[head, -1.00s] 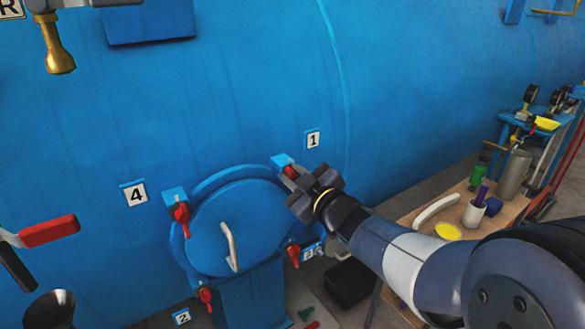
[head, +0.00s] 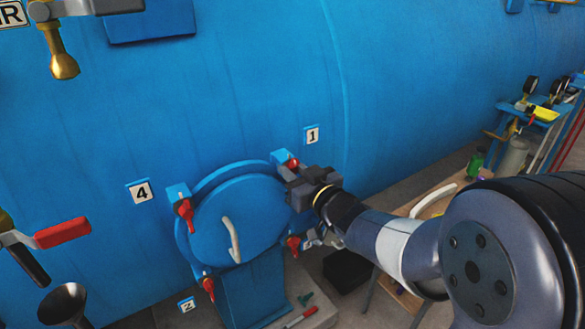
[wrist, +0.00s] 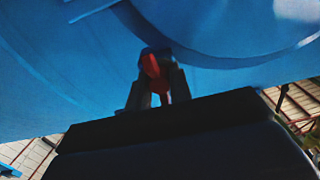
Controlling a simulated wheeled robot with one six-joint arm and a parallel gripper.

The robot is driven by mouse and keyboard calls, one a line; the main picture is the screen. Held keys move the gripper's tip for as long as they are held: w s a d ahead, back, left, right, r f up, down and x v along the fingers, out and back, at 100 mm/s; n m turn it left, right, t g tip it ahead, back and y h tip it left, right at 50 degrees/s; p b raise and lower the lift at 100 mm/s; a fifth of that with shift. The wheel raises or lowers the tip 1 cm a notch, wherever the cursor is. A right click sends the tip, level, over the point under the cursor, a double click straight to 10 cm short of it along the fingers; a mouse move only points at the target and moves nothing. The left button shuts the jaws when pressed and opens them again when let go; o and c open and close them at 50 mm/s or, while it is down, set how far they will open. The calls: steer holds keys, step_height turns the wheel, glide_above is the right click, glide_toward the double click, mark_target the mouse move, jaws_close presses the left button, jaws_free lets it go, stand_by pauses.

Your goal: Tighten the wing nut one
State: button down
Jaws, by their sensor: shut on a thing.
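Wing nut one is the red nut (head: 293,163) at the upper right of the round blue door (head: 240,220), just below the label 1 (head: 312,135) in the head view. My gripper (head: 297,178) is at that nut and partly hides it. In the wrist view the red nut (wrist: 153,70) stands between the two grey fingers of my gripper (wrist: 156,88), which are shut on it. The nut's stud and seat are mostly hidden.
Other red wing nuts sit at the door's upper left (head: 185,212), lower left (head: 208,287) and lower right (head: 293,243). A pale door handle (head: 233,240) sticks out. A red-handled lever (head: 62,232) is at far left. A wooden table (head: 425,205) stands right, behind my arm.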

steer(key=shift+f, duration=0.15)
steer(key=c, duration=1.3)
jaws_free()
steer(key=v, duration=1.1)
steer(key=shift+b, duration=0.35)
steer(key=shift+w+a, duration=0.1)
steer(key=shift+w, duration=0.05)
steer(key=x, duration=1)
steer(key=shift+w+a+p, duration=0.25)
steer(key=shift+p, duration=0.1)
